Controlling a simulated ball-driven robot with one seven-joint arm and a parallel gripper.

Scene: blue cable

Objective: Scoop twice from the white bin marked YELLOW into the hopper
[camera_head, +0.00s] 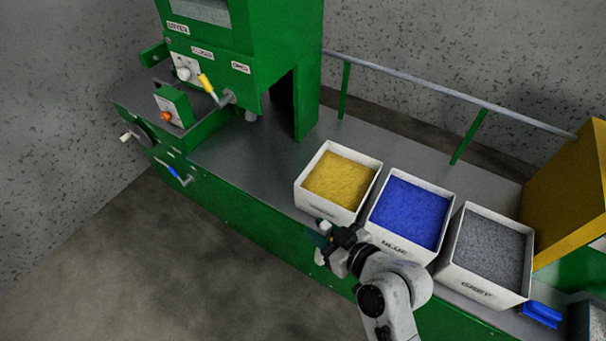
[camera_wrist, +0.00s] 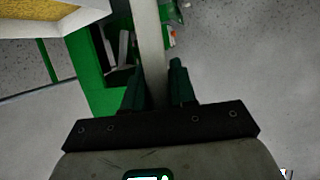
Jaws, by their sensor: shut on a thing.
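The white bin of yellow granules (camera_head: 305,201) stands on the grey bench, leftmost of the row; its front label is too small to read. Its corner also shows at the upper left of the wrist view (camera_wrist: 88,12). My gripper (camera_head: 323,240) is in front of that bin's near right corner, outside it. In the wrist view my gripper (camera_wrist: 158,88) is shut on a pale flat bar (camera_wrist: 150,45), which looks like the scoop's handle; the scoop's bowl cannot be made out. The green machine (camera_head: 232,45) stands at the back left; no hopper opening is clearly visible.
The white BLUE bin (camera_head: 385,236) and white GREY bin (camera_head: 462,277) stand to the right. A blue object (camera_head: 541,314) lies right of them. A yellow box (camera_head: 568,190) and grey rail (camera_head: 430,92) bound the bench. The bench left of the bins is clear.

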